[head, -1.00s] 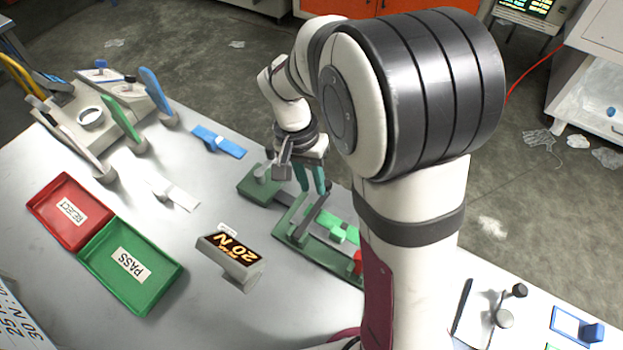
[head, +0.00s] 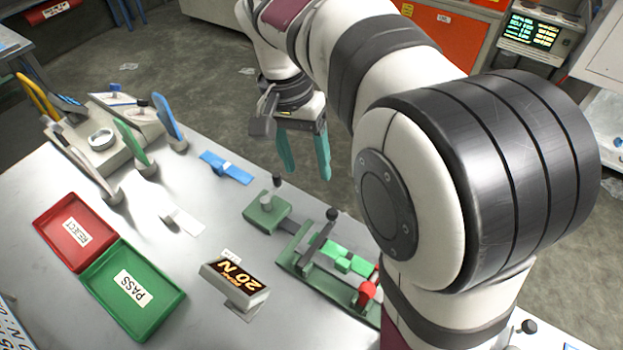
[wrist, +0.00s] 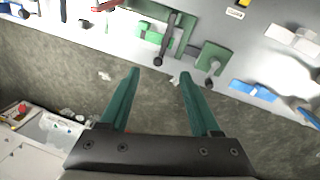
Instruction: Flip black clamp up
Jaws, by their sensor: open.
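The black clamp (head: 317,238) is a dark bar with a round black knob on the green fixture (head: 292,262), and it slants up toward its knob. It also shows in the wrist view (wrist: 168,36), with the knob toward my gripper. My gripper (head: 305,175) is open and empty, with teal fingers pointing down. It hangs higher than the fixture and beyond the table's far edge, apart from the clamp. In the wrist view my gripper (wrist: 158,75) shows both fingers spread with floor between them.
A green block with a post (head: 266,212) stands left of the clamp. A red part (head: 366,292) sits at the fixture's near end. The 20 N display (head: 235,280), red reject tray (head: 50,237) and green pass tray (head: 105,295) are farther left. Floor lies beyond the table.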

